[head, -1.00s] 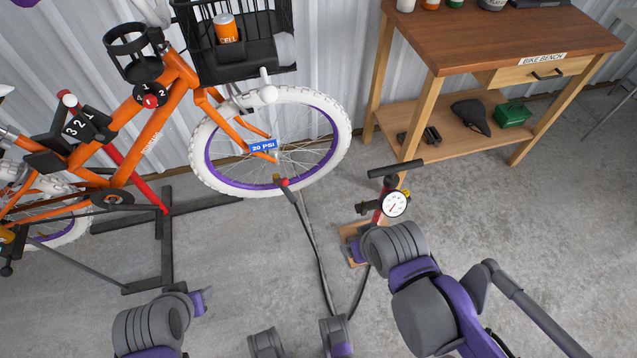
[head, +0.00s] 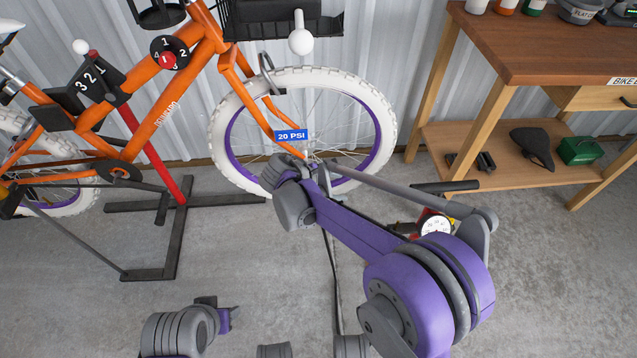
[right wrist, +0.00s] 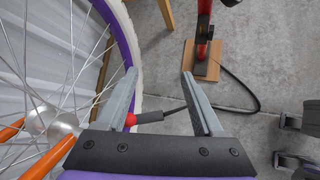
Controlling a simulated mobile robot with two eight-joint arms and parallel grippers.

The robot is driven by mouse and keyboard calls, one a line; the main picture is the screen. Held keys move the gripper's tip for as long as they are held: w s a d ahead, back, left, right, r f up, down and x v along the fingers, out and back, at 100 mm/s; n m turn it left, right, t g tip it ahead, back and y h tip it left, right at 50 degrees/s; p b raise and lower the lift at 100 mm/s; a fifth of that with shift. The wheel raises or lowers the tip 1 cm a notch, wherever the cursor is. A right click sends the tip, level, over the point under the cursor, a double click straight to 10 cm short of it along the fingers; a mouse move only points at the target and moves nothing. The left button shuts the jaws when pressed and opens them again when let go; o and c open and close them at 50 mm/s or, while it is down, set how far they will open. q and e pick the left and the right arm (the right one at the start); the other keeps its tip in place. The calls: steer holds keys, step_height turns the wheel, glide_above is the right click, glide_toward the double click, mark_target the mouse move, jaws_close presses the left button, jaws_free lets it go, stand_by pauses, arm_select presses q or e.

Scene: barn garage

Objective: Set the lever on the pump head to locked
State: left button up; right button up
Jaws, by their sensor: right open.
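The pump head (right wrist: 148,117), black with a red end, shows in the right wrist view beside the lower part of the white-tyred wheel (head: 383,113). Its lever cannot be told apart, and its setting is unclear. In the head view my arm hides the pump head. My right gripper (right wrist: 160,78) is open, its two grey fingers apart, with the pump head between or beyond them; contact cannot be told. The floor pump with a dial gauge (head: 435,228) stands right of the wheel, partly behind my arm. My left arm shows at lower left; its fingers cannot be made out.
The orange bike (head: 140,115) is held by a stand with dark feet (head: 150,272) on the floor. A "20 PSI" tag (head: 290,135) sits at the wheel. A wooden bench (head: 520,50) stands at right. The pump's black hose (right wrist: 245,108) crosses the floor. Lower-left floor is mostly clear.

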steer(key=w+a+f+n+t+h, duration=0.1)
steer(key=w+a+f+n+h, duration=0.1)
steer(key=w+a+f+n, duration=0.3)
steer(key=a+f+n+t+h, duration=0.1)
steer(key=a+f+n+t, duration=0.15)
steer(key=a, duration=0.55)
steer(key=b+x, duration=0.2)
steer(key=x, duration=0.9)
steer(key=shift+s+d+f+m+g, duration=0.15)
steer(key=shift+s+d+m+g, duration=0.05)
steer(key=shift+d+m+g, duration=0.15)
steer(key=shift+h, duration=0.3)
jaws_close()
